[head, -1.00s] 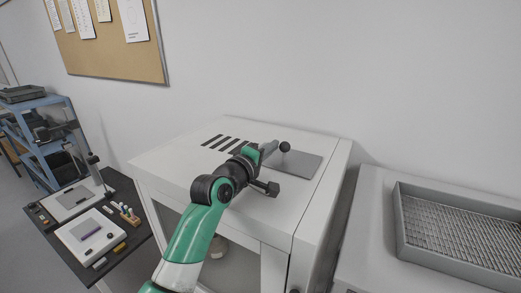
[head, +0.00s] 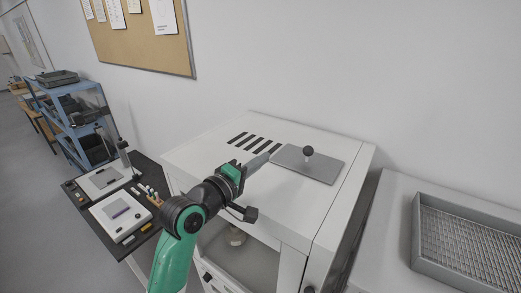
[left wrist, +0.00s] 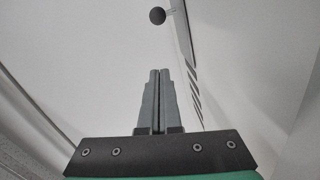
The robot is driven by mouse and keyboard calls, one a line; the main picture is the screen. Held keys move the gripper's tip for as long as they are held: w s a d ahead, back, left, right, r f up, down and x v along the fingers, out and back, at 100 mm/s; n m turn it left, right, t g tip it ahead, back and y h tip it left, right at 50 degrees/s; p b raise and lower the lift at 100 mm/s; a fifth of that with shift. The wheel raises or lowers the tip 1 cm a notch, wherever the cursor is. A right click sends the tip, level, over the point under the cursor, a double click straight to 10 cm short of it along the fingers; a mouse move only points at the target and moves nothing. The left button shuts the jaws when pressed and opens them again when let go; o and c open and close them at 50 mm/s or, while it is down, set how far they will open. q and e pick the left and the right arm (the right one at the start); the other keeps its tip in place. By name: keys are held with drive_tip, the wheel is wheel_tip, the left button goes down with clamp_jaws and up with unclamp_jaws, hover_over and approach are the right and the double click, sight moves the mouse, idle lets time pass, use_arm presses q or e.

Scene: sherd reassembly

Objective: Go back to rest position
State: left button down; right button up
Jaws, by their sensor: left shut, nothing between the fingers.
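My left gripper (head: 265,156) is shut and empty. In the head view it is over the top of a white cabinet (head: 213,150), to the left of a grey plate (head: 325,170) with a dark round knob (head: 308,151). In the left wrist view the two grey fingers (left wrist: 159,75) are pressed together, and the knob (left wrist: 157,15) shows beyond their tips. My right gripper is not in view.
A dark bench (head: 148,166) with small devices and pens stands left of the cabinet. A grey unit with a mesh-bottomed tray (head: 470,245) stands at the right. Dark vent slots (head: 255,142) mark the cabinet top. A blue shelf (head: 75,120) stands far left.

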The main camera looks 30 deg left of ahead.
use_arm(q)
drive_tip(key=shift+s, duration=0.1)
drive_tip(key=shift+m+h, duration=0.4)
drive_tip(key=d, duration=0.1)
drive_tip(key=d+r, duration=0.1)
drive_tip(key=d, duration=0.1)
drive_tip(key=shift+s+d+r, duration=0.15)
drive_tip(key=shift+d+r, duration=0.1)
drive_tip(key=shift+d, duration=0.1)
drive_tip(key=s+d+r+m+t+h, duration=0.1)
drive_tip(key=s+d+r+m+t, duration=0.2)
drive_tip(key=s+r, duration=0.35)
drive_tip(key=s+d+r+m+t, duration=0.2)
drive_tip(key=s+d+r+m, duration=0.15)
drive_tip(key=r, duration=0.55)
drive_tip(key=s+a+r+m+t+y, duration=0.1)
drive_tip(key=s+r+m+t, duration=0.1)
drive_tip(key=s+r+m, duration=0.2)
drive_tip(key=s+a+r+m+t+y, duration=0.1)
drive_tip(key=s+a+r+m+t, duration=0.1)
drive_tip(key=s, duration=0.7)
drive_tip(key=shift+a+r+m+t, duration=0.2)
drive_tip(key=shift+r+m+t, duration=0.6)
drive_tip(key=shift+r, duration=0.75)
drive_tip(key=shift+s, duration=0.1)
